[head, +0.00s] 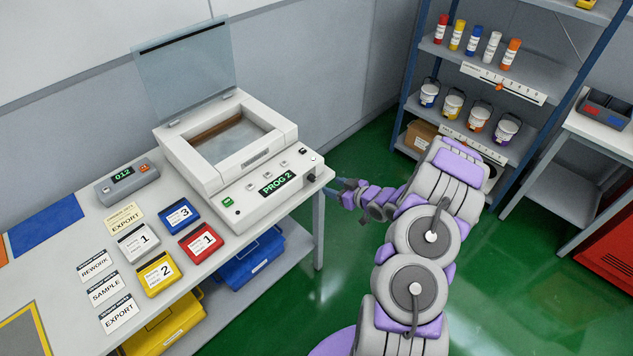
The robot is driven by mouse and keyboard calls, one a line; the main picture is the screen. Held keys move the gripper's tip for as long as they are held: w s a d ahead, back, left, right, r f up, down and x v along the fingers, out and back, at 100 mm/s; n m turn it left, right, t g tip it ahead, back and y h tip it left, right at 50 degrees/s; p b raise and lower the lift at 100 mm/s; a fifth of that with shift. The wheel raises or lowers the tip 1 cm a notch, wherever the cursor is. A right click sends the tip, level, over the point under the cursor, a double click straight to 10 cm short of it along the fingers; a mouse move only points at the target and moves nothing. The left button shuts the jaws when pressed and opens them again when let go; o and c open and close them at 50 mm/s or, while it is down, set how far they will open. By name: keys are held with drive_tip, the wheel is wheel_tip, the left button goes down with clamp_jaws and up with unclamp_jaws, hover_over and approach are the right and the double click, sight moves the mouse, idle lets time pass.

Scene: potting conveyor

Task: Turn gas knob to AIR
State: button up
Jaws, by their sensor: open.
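A white benchtop machine (240,165) with a raised clear lid (187,67) stands on the table. Its front panel has a display (276,183) reading PROG 2, a green switch and small buttons. A small dark knob (312,177) sits at the panel's right corner; I cannot tell if it is the gas knob, and no AIR mark is readable. My gripper (343,191) is in the air just right of that corner, beyond the table's edge, pointing left toward the machine. It is small in view, open, and holds nothing visible.
The table (215,268) carries a small device (127,182) reading 012, coloured numbered boxes and label cards. Blue and yellow bins sit beneath. A blue shelf rack (500,90) with bottles and pails stands behind my arm. Green floor is open between table and rack.

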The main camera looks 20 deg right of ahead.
sight(314, 180)
drive_tip(key=b+x, duration=0.1)
drive_tip(key=x, duration=0.8)
drive_tip(key=shift+w+a, duration=0.2)
drive_tip(key=shift+d, duration=0.15)
drive_tip(key=shift+c, duration=0.3)
clamp_jaws()
